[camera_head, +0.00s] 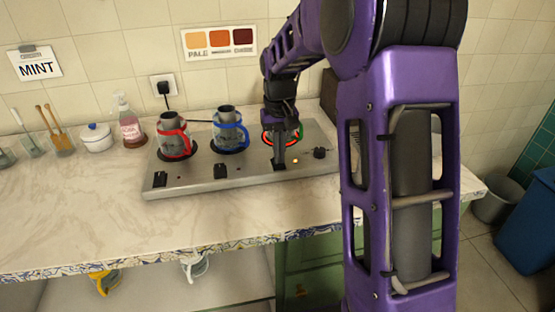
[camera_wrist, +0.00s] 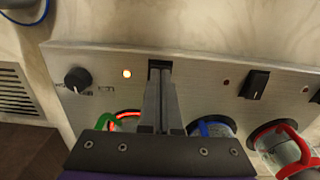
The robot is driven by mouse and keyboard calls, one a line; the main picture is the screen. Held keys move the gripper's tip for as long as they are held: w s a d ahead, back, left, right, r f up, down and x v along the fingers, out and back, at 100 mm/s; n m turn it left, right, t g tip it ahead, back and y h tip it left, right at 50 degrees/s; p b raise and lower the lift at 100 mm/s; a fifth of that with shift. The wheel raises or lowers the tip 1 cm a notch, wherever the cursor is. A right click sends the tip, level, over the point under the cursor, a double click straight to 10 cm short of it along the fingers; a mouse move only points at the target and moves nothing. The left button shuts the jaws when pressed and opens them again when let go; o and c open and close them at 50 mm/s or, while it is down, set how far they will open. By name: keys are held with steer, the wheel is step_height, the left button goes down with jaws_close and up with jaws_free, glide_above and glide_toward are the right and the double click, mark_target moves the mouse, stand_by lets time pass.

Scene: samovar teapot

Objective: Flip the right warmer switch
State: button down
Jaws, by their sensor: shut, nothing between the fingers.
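The steel warmer panel (camera_head: 250,177) stands on the counter with three plates and black rocker switches along its front. My gripper (camera_head: 279,164) is shut and empty, pointing down at the right switch. In the wrist view its fingertips (camera_wrist: 160,75) are at the right switch (camera_wrist: 160,64) and cover most of it; I cannot tell if they touch. The amber light (camera_wrist: 127,73) beside that switch is lit. The right warmer ring (camera_wrist: 126,116) glows orange-red, with a green handle (camera_wrist: 104,121) by it; most of that pot is hidden.
A red-handled pot (camera_head: 174,137) and a blue-handled pot (camera_head: 229,131) stand on the other plates. The middle switch (camera_head: 221,171), left switch (camera_head: 160,179) and a black knob (camera_head: 319,153) are nearby. The counter front (camera_head: 110,215) is clear.

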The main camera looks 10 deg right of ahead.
steer(key=shift+f, duration=0.2)
steer(key=shift+r, duration=0.1)
step_height(320, 180, up, 7)
steer(key=p, duration=0.6)
stand_by(0.5)
